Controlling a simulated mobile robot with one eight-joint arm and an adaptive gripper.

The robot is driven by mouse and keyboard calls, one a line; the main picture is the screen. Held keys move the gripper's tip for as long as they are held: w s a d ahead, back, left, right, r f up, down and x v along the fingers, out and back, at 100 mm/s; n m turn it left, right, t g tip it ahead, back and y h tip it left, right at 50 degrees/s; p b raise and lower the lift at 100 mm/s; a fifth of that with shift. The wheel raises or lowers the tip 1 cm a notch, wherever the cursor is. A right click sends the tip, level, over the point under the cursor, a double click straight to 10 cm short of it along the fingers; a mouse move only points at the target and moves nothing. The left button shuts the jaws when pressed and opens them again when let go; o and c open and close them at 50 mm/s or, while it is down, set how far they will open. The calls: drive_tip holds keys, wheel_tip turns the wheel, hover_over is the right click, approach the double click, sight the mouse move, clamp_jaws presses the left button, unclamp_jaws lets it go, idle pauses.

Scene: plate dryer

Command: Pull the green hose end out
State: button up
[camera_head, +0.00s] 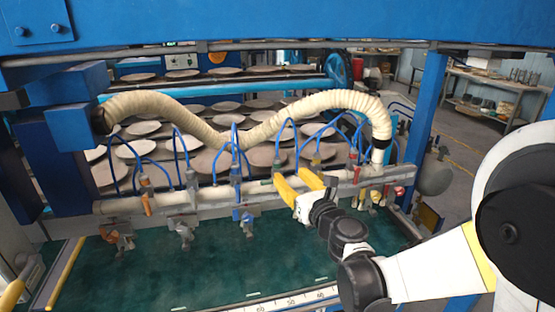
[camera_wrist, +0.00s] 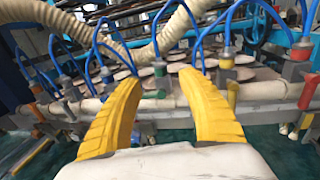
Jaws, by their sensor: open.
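The green hose end (camera_wrist: 160,70) shows in the wrist view as a small green fitting on the pale horizontal pipe, with a blue hose rising from it. My gripper (camera_wrist: 160,84) has two yellow fingers, open and empty. In the wrist view the green end appears between the fingertips and a little beyond them; I see no contact. In the head view my gripper (camera_head: 293,177) is at the pipe, right of the picture's middle. The green end is small and hard to make out there beside the fingers.
A thick cream corrugated hose (camera_head: 210,135) arches behind. Round plates fill the racks behind. A green surface (camera_head: 200,270) lies open in front.

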sight(279, 163)
drive_tip(key=b+x, duration=0.1)
drive_tip(key=x, duration=0.8)
drive_tip(key=shift+w+a+f, duration=0.1)
drive_tip(key=shift+w, duration=0.1)
